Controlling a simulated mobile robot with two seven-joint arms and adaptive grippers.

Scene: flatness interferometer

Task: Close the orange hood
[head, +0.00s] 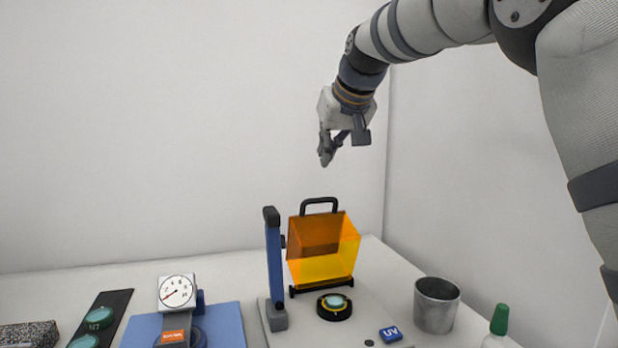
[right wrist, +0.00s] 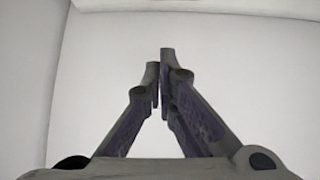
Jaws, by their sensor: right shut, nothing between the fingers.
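The orange hood (head: 324,249) is a see-through box with a black handle (head: 319,204) on top. It stands tilted up at the back of the interferometer base (head: 366,316), behind a small round part (head: 334,306) that lies uncovered. A black bar (head: 321,287) runs along the hood's lower edge. My right gripper (head: 326,157) is up in the air above the hood, apart from it. In the right wrist view its fingers (right wrist: 160,65) meet at the tips with nothing between them, against a bare wall. My left gripper is not in view.
A blue post (head: 274,262) stands just left of the hood. A dial gauge (head: 176,292) on a blue plate (head: 226,322) is further left, beside a black tray (head: 109,305). A metal cup (head: 436,305) and a green-capped bottle (head: 498,322) stand at right. Space above the hood is free.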

